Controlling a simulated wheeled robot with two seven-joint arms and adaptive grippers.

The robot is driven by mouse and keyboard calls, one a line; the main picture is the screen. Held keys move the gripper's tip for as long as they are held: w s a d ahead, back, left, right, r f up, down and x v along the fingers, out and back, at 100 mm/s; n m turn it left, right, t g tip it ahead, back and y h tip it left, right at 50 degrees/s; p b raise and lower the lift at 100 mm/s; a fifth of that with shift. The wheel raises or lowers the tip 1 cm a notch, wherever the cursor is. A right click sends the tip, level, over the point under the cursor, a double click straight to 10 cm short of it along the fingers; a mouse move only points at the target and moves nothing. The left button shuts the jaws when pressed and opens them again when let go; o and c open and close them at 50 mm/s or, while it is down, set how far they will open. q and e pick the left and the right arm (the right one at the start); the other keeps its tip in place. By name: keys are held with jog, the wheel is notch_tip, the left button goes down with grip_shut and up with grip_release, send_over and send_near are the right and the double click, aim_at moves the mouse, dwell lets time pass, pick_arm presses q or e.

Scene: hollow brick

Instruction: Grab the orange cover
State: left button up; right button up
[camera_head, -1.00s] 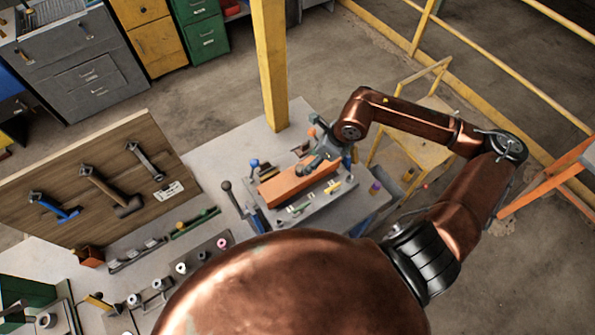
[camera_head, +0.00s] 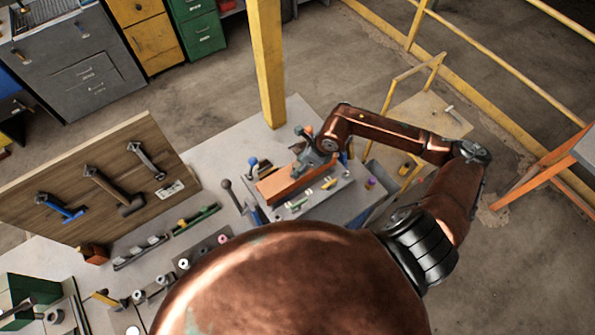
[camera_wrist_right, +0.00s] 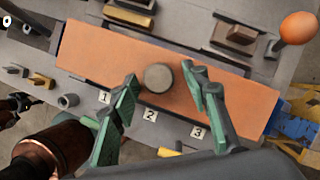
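The orange cover (camera_head: 284,184) is a long flat rectangular plate on the grey fixture at the bench's right end. In the right wrist view the cover (camera_wrist_right: 100,54) fills the middle, with a round grey knob (camera_wrist_right: 158,77) on top. My right gripper (camera_head: 310,164) is over the cover in the head view. In the wrist view its two green-padded fingers (camera_wrist_right: 161,80) are open, one on each side of the knob, with visible gaps to it. Whether the fingertips touch the plate is unclear.
The fixture (camera_wrist_right: 60,122) carries number labels 1, 2 and 3 along the cover's edge. An orange ball-topped lever (camera_wrist_right: 298,28) stands near its upper right end. A yellow post (camera_head: 268,70) rises behind the bench. A wooden tool board (camera_head: 100,180) stands to the left.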

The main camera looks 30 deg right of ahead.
grip_shut()
jog(key=shift+r, duration=0.2)
dwell(0.6)
